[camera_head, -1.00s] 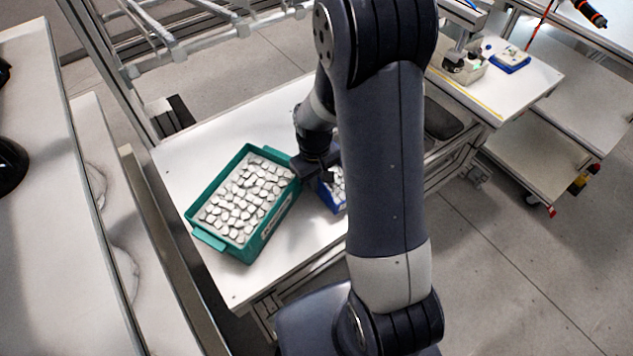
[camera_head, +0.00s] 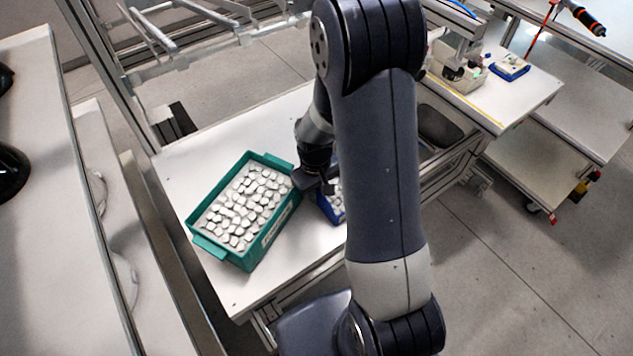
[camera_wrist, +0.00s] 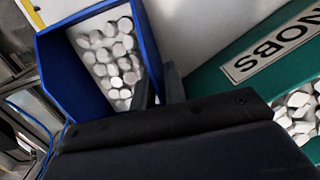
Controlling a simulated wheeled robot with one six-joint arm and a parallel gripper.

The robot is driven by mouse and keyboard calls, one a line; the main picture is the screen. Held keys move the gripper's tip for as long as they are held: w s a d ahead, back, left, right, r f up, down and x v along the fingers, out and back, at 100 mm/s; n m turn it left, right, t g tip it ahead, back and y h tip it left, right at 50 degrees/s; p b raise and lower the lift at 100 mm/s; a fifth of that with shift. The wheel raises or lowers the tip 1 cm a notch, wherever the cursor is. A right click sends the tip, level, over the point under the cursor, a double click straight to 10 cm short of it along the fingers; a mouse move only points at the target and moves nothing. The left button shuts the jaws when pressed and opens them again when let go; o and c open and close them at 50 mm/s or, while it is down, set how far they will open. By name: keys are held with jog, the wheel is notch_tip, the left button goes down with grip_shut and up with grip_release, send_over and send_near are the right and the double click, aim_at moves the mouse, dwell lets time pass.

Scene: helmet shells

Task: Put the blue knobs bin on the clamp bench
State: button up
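The blue knobs bin (camera_head: 327,208) stands on the white table just right of the green bin, partly hidden behind my arm. In the wrist view the blue bin (camera_wrist: 66,75) holds many pale knobs. My gripper (camera_head: 312,184) is at the bin's near-left wall. In the wrist view its two fingers (camera_wrist: 161,85) are close together, one inside and one outside that wall, and look shut on it. The bin appears to rest on the table. A bench with a clamp-like device (camera_head: 458,70), probably the clamp bench (camera_head: 520,100), stands at upper right.
A larger green bin (camera_head: 262,240), full of pale knobs and labelled KNOBS, stands close beside the blue bin. A small blue tray (camera_head: 510,68) lies on the upper-right bench, whose right front is clear. A metal frame (camera_head: 190,45) rises behind the white table (camera_head: 235,285).

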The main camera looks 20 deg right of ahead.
notch_tip(320, 180, up, 12)
jog(key=shift+w+b, duration=0.25)
jog(key=shift+b, duration=0.15)
jog(key=shift+o, duration=0.2)
jog(key=shift+a+r, duration=0.1)
dwell(1.4)
